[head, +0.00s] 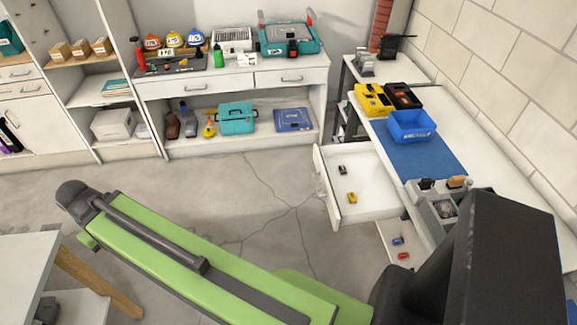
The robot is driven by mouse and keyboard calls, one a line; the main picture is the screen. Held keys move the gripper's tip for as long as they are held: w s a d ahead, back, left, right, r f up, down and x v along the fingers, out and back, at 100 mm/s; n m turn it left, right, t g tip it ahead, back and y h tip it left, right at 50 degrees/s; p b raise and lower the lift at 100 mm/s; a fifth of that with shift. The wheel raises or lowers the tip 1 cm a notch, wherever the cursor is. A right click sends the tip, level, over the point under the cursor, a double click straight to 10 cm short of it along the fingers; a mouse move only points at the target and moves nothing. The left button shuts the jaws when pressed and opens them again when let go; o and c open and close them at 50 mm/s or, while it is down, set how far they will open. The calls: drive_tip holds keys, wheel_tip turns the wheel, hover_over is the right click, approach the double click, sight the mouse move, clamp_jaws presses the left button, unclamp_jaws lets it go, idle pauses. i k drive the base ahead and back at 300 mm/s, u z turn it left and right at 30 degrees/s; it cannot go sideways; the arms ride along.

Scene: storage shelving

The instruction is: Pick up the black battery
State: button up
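A small black block (343,169), which looks like the black battery, lies in the open white drawer (375,208) at the right, near its back left. A similar yellow block (352,197) lies in front of it in the same drawer. A blue one (398,240) and a red one (403,256) lie lower down, in what looks like another open drawer. My green arm crosses the bottom of the head view, apart from the drawer in the picture. My gripper is not visible.
A workbench carries a blue bin (412,126), a blue mat (425,152), a yellow case (373,100) and a grey organizer (440,208). Shelving with tools stands at the back. A table (25,262) is at lower left. The middle floor (230,190) is clear.

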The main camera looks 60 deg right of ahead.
sight(343, 171)
drive_tip(key=z, duration=4.75)
drive_tip(key=i, duration=0.1)
drive_tip(key=u, duration=2.2)
drive_tip(key=k, duration=0.9)
drive_tip(key=u, duration=0.15)
drive_tip(key=i, duration=0.85)
drive_tip(key=z, duration=0.3)
